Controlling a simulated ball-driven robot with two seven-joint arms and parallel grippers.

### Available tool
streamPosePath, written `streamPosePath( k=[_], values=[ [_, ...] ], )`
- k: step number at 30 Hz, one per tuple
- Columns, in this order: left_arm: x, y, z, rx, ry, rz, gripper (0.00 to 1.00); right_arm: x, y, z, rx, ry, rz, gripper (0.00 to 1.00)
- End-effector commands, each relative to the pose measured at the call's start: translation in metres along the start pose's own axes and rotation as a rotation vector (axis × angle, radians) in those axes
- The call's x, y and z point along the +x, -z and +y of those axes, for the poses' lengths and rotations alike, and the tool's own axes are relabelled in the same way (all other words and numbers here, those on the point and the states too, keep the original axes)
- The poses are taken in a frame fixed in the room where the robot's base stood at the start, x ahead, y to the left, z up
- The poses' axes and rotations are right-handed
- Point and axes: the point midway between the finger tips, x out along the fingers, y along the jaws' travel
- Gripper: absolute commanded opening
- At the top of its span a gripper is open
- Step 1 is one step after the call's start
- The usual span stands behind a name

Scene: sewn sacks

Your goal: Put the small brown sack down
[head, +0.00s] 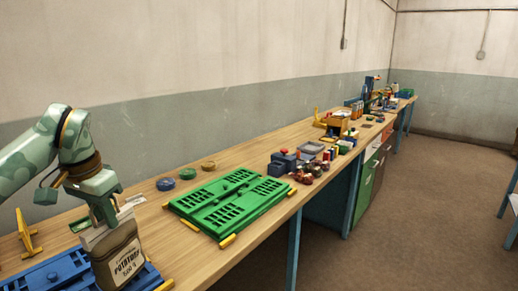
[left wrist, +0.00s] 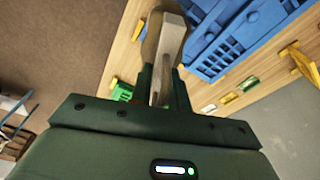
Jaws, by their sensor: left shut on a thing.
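The small brown sack (head: 119,258) has a pale top and dark printed lettering. It is upright at the lower left of the head view, in front of a blue panel (head: 57,278). My left gripper (head: 105,222) is shut on the sack's top from above. In the left wrist view the sack (left wrist: 153,46) is between the two fingers of the gripper (left wrist: 164,92), beside the blue panel (left wrist: 235,35). Its underside is hidden, so I cannot tell whether it touches anything. My right gripper is not in view.
A green panel (head: 228,205) with slots lies on the wooden bench (head: 262,151). Small blue, green and yellowish round dishes (head: 187,173) stand behind it. Toy vehicles and blocks (head: 303,166) crowd the bench further along. Bare wood shows between the two panels.

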Motion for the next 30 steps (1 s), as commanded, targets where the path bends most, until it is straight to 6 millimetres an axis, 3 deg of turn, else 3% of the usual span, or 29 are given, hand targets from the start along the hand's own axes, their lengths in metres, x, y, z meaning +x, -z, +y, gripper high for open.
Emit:
streamPosePath(
  k=[8, 18, 24, 30],
  values=[
    [0.023, -0.025, 0.061, 0.245, -0.037, 0.000, 0.00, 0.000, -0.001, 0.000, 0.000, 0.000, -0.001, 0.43],
    [0.059, -0.083, 0.131, 0.519, -0.080, -0.001, 0.00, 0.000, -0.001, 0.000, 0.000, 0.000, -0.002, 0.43],
    [0.074, -0.109, 0.150, 0.588, -0.090, 0.000, 0.00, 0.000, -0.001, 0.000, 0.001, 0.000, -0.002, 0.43],
    [0.086, -0.120, 0.153, 0.596, -0.090, 0.001, 0.00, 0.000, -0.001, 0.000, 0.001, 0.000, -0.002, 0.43]
  ],
)
